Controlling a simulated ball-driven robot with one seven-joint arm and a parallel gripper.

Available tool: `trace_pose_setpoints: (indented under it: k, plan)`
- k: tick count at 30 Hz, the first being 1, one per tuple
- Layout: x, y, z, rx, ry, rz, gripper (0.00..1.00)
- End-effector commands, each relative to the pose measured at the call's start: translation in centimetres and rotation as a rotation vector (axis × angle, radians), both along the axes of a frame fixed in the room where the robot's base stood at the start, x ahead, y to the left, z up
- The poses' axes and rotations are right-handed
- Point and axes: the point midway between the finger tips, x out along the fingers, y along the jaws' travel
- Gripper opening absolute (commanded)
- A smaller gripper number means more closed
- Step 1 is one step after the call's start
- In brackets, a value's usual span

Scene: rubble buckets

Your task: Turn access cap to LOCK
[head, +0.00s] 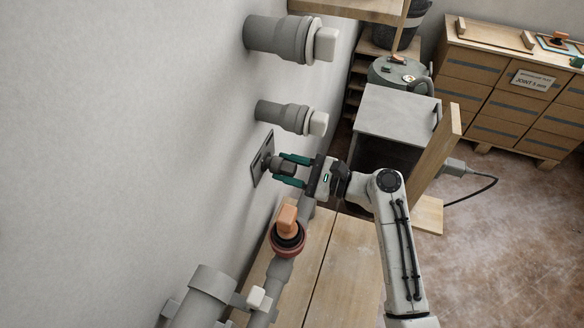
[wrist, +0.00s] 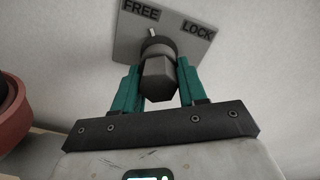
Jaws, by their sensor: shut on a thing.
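The access cap (wrist: 157,76) is a dark grey faceted knob on a grey wall plate (wrist: 122,50) marked FREE and LOCK. In the wrist view a small light pointer (wrist: 152,33) at its top stands between the two words, nearer FREE. My gripper (wrist: 158,82) has its green fingers on either side of the cap, shut on it. In the head view the plate (head: 262,158) is on the left wall, and the cap (head: 281,166) sits between the fingers of my gripper (head: 293,170).
Two grey pipe stubs with pale ends (head: 318,43) (head: 312,122) project from the wall above. An orange-handled valve (head: 287,222) on grey pipework is close below my gripper. A wooden bench (head: 340,265) lies beneath. A grey cabinet (head: 395,112) stands behind the arm.

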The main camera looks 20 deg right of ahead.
Motion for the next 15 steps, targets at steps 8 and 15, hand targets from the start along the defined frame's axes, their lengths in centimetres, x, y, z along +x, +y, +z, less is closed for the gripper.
trace_pose_setpoints:
  k: [8, 15]
  plan:
    - [0.64, 0.63, 0.08, 0.000, -0.001, -0.001, 0.00]
    - [0.78, 0.77, 0.06, 0.000, -0.001, -0.001, 0.00]
